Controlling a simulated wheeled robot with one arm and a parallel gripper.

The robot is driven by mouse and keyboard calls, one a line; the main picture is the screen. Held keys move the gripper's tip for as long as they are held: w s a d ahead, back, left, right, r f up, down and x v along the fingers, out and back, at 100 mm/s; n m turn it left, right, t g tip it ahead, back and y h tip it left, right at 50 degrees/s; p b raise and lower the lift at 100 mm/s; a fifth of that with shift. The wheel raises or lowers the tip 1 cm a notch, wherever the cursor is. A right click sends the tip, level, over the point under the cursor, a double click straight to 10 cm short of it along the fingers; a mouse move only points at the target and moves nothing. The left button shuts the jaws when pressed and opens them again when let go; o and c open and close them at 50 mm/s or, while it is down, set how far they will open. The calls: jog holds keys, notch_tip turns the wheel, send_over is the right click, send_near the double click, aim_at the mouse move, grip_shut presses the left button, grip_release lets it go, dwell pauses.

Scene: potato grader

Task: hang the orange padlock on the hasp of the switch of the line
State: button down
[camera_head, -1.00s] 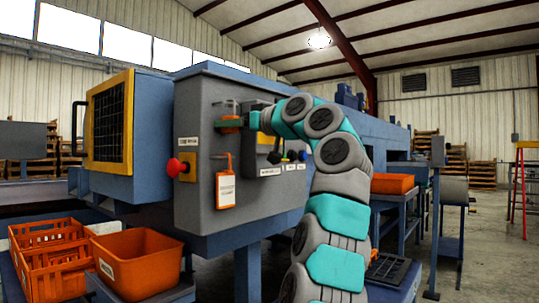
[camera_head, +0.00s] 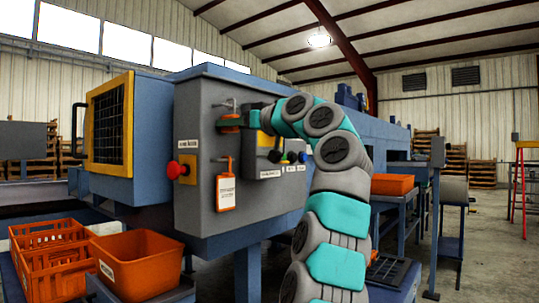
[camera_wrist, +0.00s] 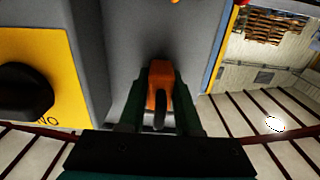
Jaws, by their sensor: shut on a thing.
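My gripper (camera_head: 232,124) is shut on the orange padlock (camera_head: 229,129), close in front of the grey control panel. In the wrist view the padlock (camera_wrist: 160,85) sits between the dark fingers (camera_wrist: 160,110), with its dark shackle partly visible. The switch of the line shows in the wrist view as a black knob (camera_wrist: 28,92) on a yellow plate (camera_wrist: 45,50), left of the gripper. I cannot make out the hasp clearly.
A grey peg (camera_head: 230,104) sticks out of the panel just above the padlock. An orange-edged tag (camera_head: 226,190) hangs below. A red button (camera_head: 175,169) is at the left, and small coloured knobs (camera_head: 291,156) are at the right. Orange crates (camera_head: 140,262) stand lower left.

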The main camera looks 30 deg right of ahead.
jog(key=shift+r+p, duration=0.5)
jog(key=shift+r, duration=0.15)
jog(key=shift+s, duration=0.1)
jog(key=b+v, duration=0.2)
jog(key=v, duration=0.7)
dwell(0.4)
